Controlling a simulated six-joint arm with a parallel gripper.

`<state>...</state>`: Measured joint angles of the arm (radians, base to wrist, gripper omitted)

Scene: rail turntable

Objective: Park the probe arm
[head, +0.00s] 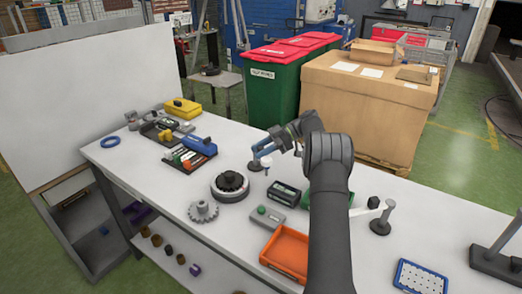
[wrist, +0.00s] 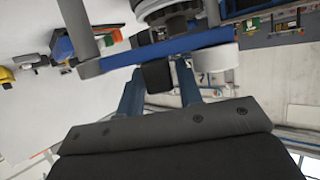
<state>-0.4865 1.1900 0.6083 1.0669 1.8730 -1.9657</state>
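The probe arm is a blue bar (wrist: 165,50) crossing the wrist view, with a grey post (wrist: 84,35) near its left end and a white round piece (wrist: 216,62) near its right end. A black knob (wrist: 156,76) sits on its near side. In the head view the blue bar (head: 264,146) is by the back edge of the table, beside my gripper (head: 277,140). In the wrist view the two fingers of my gripper (wrist: 160,84) lie on either side of the knob. Whether they press on it I cannot tell; their tips are partly hidden.
A round dark turntable (head: 230,186), a grey gear (head: 203,211), a black meter (head: 285,194) and an orange tray (head: 288,250) stand nearby on the white table (head: 330,270). A second post with a white arm (head: 382,222) stands to the right. A tool tray (head: 190,155) lies left.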

